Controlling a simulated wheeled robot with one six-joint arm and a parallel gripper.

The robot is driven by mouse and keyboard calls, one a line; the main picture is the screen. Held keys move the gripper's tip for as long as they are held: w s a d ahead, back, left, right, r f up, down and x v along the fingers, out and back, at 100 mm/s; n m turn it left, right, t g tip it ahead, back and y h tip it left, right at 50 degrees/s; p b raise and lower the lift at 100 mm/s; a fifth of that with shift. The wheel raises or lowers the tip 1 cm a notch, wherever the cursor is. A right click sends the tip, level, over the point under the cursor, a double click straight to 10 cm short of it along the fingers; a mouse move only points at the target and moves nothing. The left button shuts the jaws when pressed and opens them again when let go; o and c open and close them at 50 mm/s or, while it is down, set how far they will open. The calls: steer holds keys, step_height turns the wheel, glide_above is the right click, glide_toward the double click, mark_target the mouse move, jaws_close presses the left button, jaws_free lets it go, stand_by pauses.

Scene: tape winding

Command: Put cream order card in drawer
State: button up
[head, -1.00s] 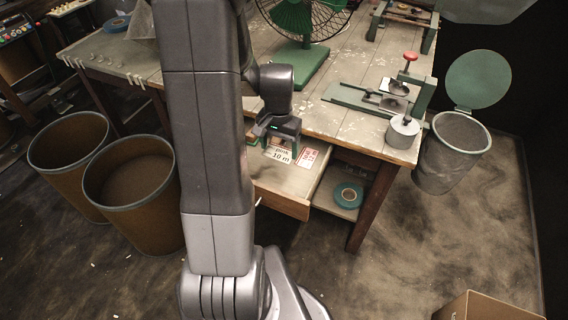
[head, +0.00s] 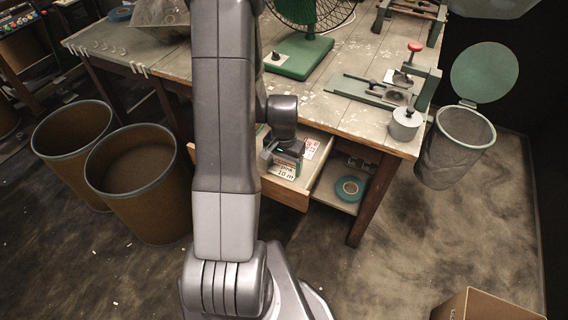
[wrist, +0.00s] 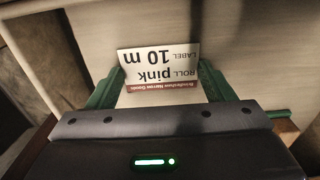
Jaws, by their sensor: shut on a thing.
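My gripper (head: 284,155) is shut on a cream card (head: 284,171) and holds it over the open drawer (head: 292,193) of the workbench, close to the drawer's front. In the wrist view the card (wrist: 160,66) sits between the two green fingers of my gripper (wrist: 160,85). Its print reads "ROLL pink LABEL 10 m" upside down, with a dark red strip along one edge. Pale wood lies beyond the card. I cannot tell whether the card touches the drawer floor. My arm hides part of the drawer's left side.
Another card with red print (head: 311,148) lies further back in the drawer. A teal tape roll (head: 349,189) is on the shelf to the right. A green fan base (head: 298,56) and a clamp device (head: 385,90) stand on the bench. Two brown bins (head: 140,190) stand left.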

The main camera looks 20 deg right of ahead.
mark_target(284, 169)
steer(key=o, duration=0.9)
steer(key=shift+f, duration=0.1)
steer(key=shift+o, duration=0.2)
step_height(284, 169, up, 12)
steer(key=p, duration=0.1)
